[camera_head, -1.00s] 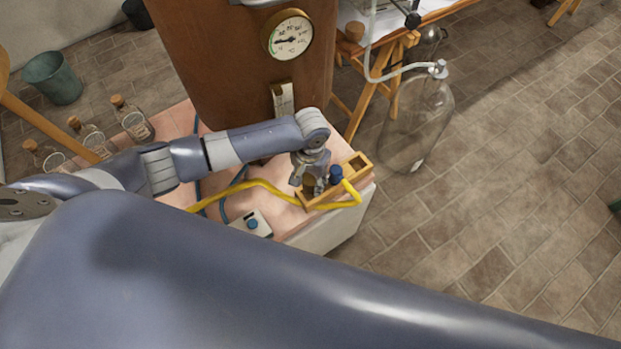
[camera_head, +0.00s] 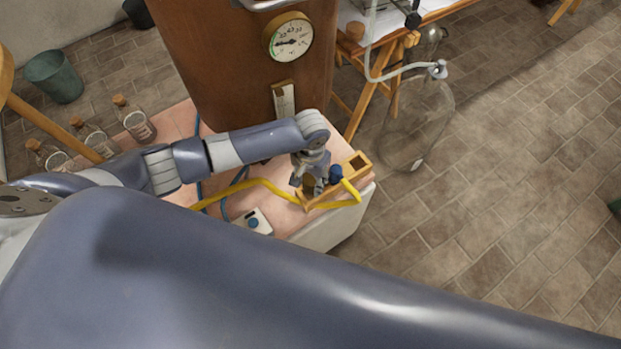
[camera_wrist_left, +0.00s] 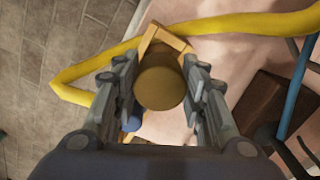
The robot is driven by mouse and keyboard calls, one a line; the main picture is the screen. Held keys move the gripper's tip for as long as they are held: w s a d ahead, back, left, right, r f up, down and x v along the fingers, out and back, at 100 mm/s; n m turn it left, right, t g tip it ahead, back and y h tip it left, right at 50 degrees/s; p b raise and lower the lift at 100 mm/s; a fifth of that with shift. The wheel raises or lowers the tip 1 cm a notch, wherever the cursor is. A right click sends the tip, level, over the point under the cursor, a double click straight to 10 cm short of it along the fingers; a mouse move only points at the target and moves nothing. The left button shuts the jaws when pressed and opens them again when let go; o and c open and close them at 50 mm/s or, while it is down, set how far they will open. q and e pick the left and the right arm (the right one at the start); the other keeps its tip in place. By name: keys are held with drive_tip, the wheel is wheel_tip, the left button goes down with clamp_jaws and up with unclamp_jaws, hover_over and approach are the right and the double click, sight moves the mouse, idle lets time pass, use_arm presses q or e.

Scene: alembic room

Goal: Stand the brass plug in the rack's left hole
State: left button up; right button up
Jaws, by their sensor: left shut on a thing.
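The wooden rack (camera_head: 355,172) sits on the corner of the pink-topped bench, with an open square hole at its right end. My left gripper (camera_head: 309,187) points down at the rack's left end. It is shut on the brass plug (camera_wrist_left: 160,83), which shows as a dull brass cylinder between the fingers in the left wrist view. The rack's wooden corner (camera_wrist_left: 166,37) shows just beyond the plug there. The fingers hide the plug's lower end and the left hole, so I cannot tell whether the plug is in the hole. My right gripper is out of view.
A blue fitting (camera_head: 336,173) with a yellow hose (camera_head: 262,184) stands at the rack, close to my gripper. A white box with a blue knob (camera_head: 253,223) sits in front. A brown tank (camera_head: 235,70) rises behind. Several bottles (camera_head: 97,140) stand at left.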

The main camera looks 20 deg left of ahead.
sight(310, 188)
use_arm(q)
drive_tip(key=shift+f+b, duration=0.4)
drive_tip(key=shift+f, duration=1.95)
idle(3.9)
drive_tip(key=o, duration=1.2)
drive_tip(key=shift+o, duration=0.2)
